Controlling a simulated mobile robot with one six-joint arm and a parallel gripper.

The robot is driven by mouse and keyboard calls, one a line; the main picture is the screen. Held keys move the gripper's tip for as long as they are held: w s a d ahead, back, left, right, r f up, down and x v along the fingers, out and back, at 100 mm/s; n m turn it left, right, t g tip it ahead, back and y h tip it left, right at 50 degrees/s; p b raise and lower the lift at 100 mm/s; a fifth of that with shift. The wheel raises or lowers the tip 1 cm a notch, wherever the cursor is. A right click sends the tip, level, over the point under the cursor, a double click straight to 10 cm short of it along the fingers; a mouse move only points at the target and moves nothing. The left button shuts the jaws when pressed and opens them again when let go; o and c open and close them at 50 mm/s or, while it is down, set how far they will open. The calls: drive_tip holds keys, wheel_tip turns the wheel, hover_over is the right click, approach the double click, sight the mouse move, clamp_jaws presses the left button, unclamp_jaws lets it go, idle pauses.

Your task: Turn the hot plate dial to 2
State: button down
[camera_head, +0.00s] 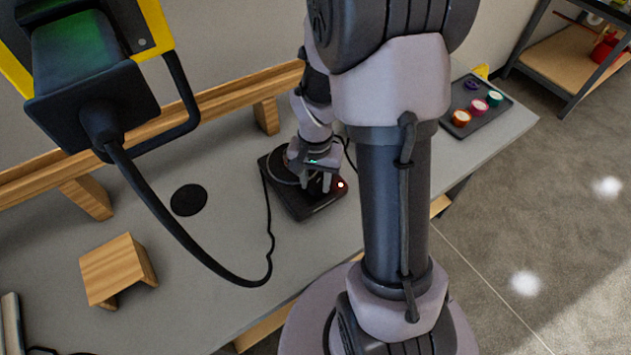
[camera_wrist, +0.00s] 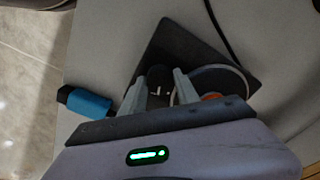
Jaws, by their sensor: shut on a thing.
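The hot plate (camera_head: 312,209) is a flat dark unit on the grey bench, with a small red light lit at its right corner. Its dark body also shows in the wrist view (camera_wrist: 185,47), with a pale-rimmed round heating surface at right. The dial (camera_wrist: 157,77) is a black knob with a small white mark, standing between my fingertips. My gripper (camera_head: 320,183) points down over the front of the hot plate, and its fingers (camera_wrist: 166,78) are shut on the dial. I cannot read the dial's numbers or its setting.
An orange item (camera_wrist: 212,97) shows near the heating surface, partly hidden by my gripper. A blue, black-ended object (camera_wrist: 88,102) lies beside the hot plate. A black disc (camera_head: 188,200), a wooden stand (camera_head: 112,268) and a tray of small pots (camera_head: 478,122) are on the bench.

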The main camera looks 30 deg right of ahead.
drive_tip(key=shift+m, duration=0.8)
drive_tip(key=c, duration=0.9)
unclamp_jaws()
